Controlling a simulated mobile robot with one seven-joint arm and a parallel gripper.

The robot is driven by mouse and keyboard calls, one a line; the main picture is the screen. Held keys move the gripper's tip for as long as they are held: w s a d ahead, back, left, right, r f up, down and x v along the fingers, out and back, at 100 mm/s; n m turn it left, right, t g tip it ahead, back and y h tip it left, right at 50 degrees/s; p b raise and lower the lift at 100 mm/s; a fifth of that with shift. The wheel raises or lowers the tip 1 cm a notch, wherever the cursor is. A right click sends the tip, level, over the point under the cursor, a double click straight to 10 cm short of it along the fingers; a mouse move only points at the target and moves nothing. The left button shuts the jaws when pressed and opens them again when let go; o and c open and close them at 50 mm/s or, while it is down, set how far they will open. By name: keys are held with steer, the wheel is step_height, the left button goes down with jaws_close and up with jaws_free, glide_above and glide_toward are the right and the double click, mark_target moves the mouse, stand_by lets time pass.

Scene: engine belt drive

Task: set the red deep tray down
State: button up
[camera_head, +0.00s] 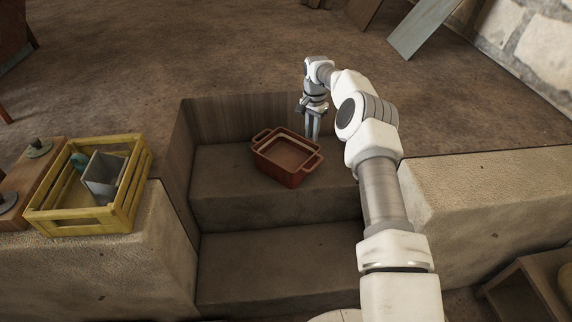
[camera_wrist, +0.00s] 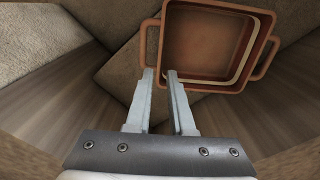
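The red deep tray (camera_head: 283,173) is a terracotta-red box with a light inner band and loop handles at its ends. It is on the upper step of the recess, and looks upright. It also shows in the wrist view (camera_wrist: 205,84), at the top. My gripper (camera_head: 312,137) points down at the tray's back right corner. In the wrist view my gripper's two fingertips (camera_wrist: 160,72) are apart, with a gap between them, beside one handle and corner of the tray. I see no tray wall clamped between them. Whether a finger touches the tray is unclear.
The upper step (camera_head: 230,185) has bare room left of the tray; a lower step (camera_head: 280,262) lies in front. Stone blocks flank the recess. A yellow crate (camera_head: 75,224) with a grey container stands on the left block. The right block (camera_head: 485,200) is bare on top.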

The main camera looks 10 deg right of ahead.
steer(key=b, duration=0.2)
glide_toward(307, 164)
step_height(307, 164, down, 5)
steer(key=d, duration=0.1)
steer(key=shift+w+a+f+b, duration=0.15)
steer(key=shift+f+b, duration=0.5)
steer(key=shift+f, duration=0.8)
steer(key=shift+w+a+f+b, duration=0.1)
steer(key=shift+a+f+b, duration=0.35)
steer(key=shift+f, duration=1)
steer(key=shift+d, duration=0.2)
jaws_close()
steer(key=shift+s+d, duration=0.1)
